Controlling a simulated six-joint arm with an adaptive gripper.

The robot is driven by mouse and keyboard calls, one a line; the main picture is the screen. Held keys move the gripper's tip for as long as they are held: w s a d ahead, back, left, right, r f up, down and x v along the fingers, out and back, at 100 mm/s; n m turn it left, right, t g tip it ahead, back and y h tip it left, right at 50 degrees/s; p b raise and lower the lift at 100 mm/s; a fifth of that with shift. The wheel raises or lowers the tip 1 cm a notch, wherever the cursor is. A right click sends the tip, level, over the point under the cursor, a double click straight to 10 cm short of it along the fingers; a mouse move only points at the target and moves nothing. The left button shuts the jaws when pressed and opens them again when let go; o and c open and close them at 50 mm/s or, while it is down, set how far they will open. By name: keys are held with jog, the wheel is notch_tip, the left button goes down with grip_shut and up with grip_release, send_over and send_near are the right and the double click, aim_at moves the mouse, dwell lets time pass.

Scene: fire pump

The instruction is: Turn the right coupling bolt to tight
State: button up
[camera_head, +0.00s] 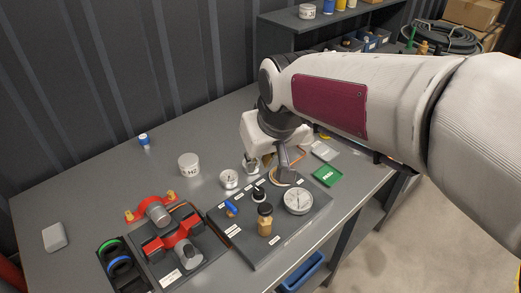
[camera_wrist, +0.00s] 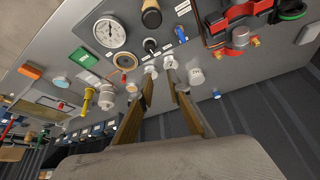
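The red coupling (camera_head: 147,211) sits around a grey pipe on the left part of the table. Its right brass bolt (camera_head: 171,196) and left brass bolt (camera_head: 129,214) stand at its ends. In the wrist view the coupling (camera_wrist: 239,33) is at the upper right, with a brass bolt (camera_wrist: 207,42) at its near-left end and another (camera_wrist: 255,41) at the other end. My gripper (camera_head: 268,170) is right of the coupling, above the panel's back edge, away from both bolts. In the wrist view my gripper (camera_wrist: 160,70) has its two fingers apart with nothing between them.
The dark panel (camera_head: 262,238) carries a gauge (camera_head: 298,200), a brass-topped knob (camera_head: 265,219) and a blue valve (camera_head: 231,209).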

jog(key=n+g+y, duration=0.2)
jog(key=n+g, duration=0.1)
jog(key=n, duration=0.5)
send_near(170, 192)
jog(key=shift+a+f+n, duration=0.1)
jog(key=shift+f+n, duration=0.3)
jog(key=shift+n, duration=0.2)
jog(key=shift+f, duration=0.1)
jog(key=shift+x, duration=3.8)
